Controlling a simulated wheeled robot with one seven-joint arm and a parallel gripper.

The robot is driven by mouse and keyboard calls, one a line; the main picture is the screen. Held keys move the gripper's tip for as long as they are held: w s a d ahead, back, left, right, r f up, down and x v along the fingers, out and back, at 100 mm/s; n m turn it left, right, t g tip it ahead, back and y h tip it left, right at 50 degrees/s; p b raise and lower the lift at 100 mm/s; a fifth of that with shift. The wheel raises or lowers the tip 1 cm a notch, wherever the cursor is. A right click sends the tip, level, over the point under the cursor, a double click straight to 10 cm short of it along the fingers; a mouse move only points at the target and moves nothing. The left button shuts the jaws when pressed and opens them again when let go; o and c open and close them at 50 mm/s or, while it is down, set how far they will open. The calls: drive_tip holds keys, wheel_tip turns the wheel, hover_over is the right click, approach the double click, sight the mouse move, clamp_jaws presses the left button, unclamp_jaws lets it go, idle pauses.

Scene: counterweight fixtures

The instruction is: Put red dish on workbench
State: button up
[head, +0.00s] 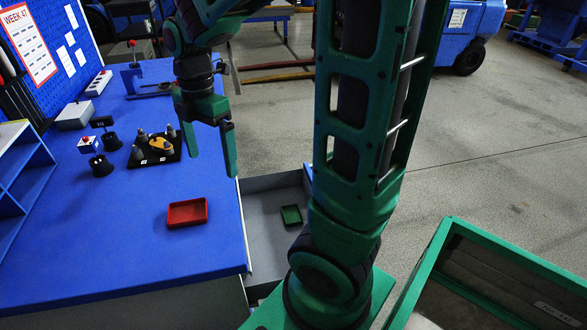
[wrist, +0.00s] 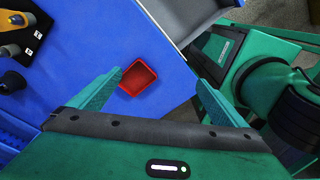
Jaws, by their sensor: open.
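The red dish (head: 187,213) is a small shallow rectangular tray. It lies flat on the blue workbench (head: 120,240), near the bench's right edge, in the head view. In the wrist view the red dish (wrist: 137,77) shows between my open fingers, beyond their tips, and nothing touches it. My gripper (head: 211,163) is open and empty, above the bench's right edge and behind the dish in the head view. Its two fingers also show in the wrist view (wrist: 158,88).
An open grey drawer (head: 266,228) beside the bench holds a small green dish (head: 291,215). A black fixture plate (head: 153,149) with weights, and stands with a red button, are farther back on the bench. A green-rimmed bin (head: 520,262) stands at lower right. The bench front is clear.

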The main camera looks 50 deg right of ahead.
drive_tip(key=s+d+m, duration=0.4)
drive_tip(key=s+m, duration=0.5)
drive_tip(key=m, duration=0.3)
drive_tip(key=s+d+m, duration=0.5)
drive_tip(key=s+m, duration=0.5)
drive_tip(key=m, duration=0.3)
drive_tip(key=shift+d+f+h, duration=0.2)
drive_tip(key=shift+f+h, duration=0.05)
drive_tip(key=shift+h, duration=0.05)
drive_tip(key=shift+t, duration=0.3)
